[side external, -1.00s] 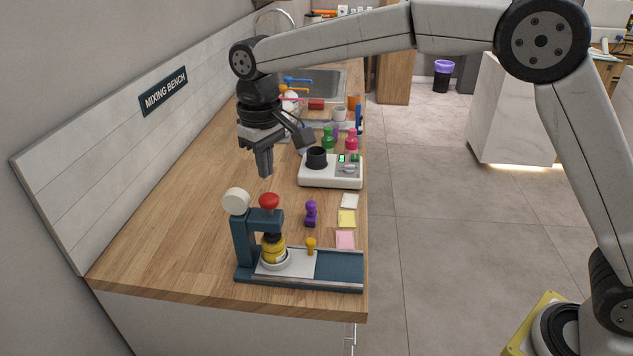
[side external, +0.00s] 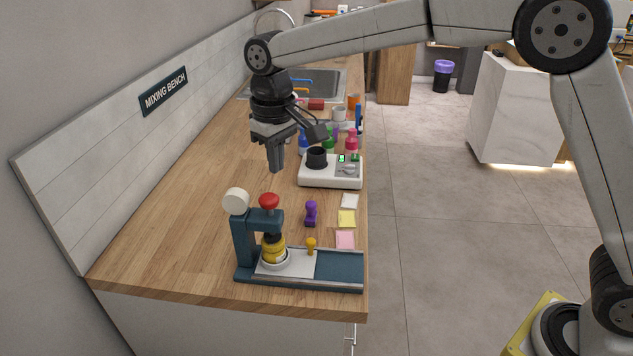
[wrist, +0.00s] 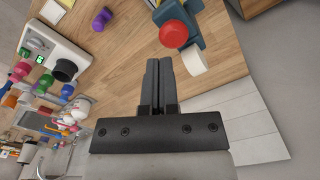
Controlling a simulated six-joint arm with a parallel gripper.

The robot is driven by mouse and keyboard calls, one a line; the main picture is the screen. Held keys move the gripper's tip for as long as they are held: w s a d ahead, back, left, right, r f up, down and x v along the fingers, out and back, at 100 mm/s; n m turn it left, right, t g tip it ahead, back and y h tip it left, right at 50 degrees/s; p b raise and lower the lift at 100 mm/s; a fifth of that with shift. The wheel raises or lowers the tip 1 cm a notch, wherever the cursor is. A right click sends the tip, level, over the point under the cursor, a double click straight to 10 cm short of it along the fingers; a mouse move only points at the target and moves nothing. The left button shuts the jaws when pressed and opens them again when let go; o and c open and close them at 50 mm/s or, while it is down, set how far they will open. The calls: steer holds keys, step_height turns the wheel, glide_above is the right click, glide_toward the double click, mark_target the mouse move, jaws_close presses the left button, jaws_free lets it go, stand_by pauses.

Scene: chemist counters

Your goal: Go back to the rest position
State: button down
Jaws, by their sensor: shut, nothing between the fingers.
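My gripper (side external: 276,160) is shut and empty, its fingers pointing down. It hangs above the wooden counter, to the left of the white device with a black cup and behind the press. In the wrist view my gripper (wrist: 159,62) shows both fingers pressed together with nothing between them.
A dark blue press (side external: 243,247) with a red knob (side external: 269,201) stands at the counter's front end. A purple stamp-like piece (side external: 311,214) and paper notes (side external: 347,218) are nearby. The white device (side external: 330,179) and several coloured bottles stand behind. The counter's left side is clear.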

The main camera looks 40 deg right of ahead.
steer(key=s+d+f+m+t, duration=0.1)
steer(key=s+d+f, duration=0.5)
steer(key=s+d, duration=0.2)
steer(key=s+d+f+m+t, duration=0.1)
steer(key=s+d+f, duration=0.6)
steer(key=s, duration=0.5)
steer(key=d, duration=0.2)
steer(key=shift+s+d+f+m, duration=0.25)
steer(key=shift+s+d+m, duration=0.05)
steer(key=shift+s+m, duration=0.1)
